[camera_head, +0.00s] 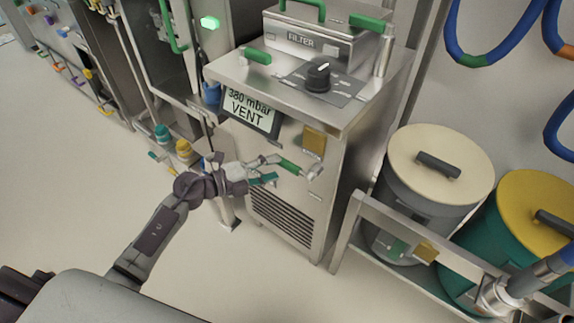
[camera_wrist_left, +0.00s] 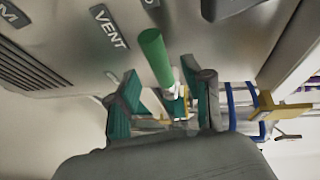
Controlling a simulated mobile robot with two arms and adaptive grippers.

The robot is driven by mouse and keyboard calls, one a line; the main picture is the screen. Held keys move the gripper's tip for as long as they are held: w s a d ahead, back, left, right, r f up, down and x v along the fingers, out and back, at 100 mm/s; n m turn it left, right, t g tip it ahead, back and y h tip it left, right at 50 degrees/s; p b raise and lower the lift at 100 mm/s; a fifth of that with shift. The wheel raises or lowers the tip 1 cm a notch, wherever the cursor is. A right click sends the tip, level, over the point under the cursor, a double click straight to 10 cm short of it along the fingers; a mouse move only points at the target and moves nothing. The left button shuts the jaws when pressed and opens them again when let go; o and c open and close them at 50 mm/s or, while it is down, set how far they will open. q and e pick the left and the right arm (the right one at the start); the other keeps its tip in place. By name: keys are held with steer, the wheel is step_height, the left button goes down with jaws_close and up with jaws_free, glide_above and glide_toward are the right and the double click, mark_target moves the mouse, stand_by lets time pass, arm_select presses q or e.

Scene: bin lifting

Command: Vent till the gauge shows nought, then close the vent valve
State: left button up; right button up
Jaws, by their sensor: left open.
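The display gauge (camera_head: 249,110) on the steel cabinet front reads 380 mbar and VENT. The vent valve's green lever (camera_head: 290,166) sticks out toward the left from a steel fitting low on the same front. My left gripper (camera_head: 268,169) is open at the lever's free end. In the left wrist view the green lever (camera_wrist_left: 155,57) lies ahead of and between the spread teal-padded fingers (camera_wrist_left: 165,98), beside a VENT label (camera_wrist_left: 109,27). I cannot tell whether either finger touches it.
A black knob (camera_head: 318,76) and a FILTER box (camera_head: 316,38) are on the cabinet top (camera_head: 280,85). A yellow tab (camera_head: 314,140) is above the lever. Lidded bins (camera_head: 437,165) stand behind a steel rail at the right. Open floor (camera_head: 70,190) lies at the left.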

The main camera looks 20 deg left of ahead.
mark_target(282, 166)
arm_select(q)
steer(key=x, duration=0.5)
steer(key=shift+f, duration=0.1)
arm_select(e)
steer(key=shift+w+r, duration=0.25)
steer(key=shift+r, duration=0.25)
steer(key=shift+w+r, duration=0.2)
steer(key=shift+r, duration=0.3)
arm_select(q)
jaws_close()
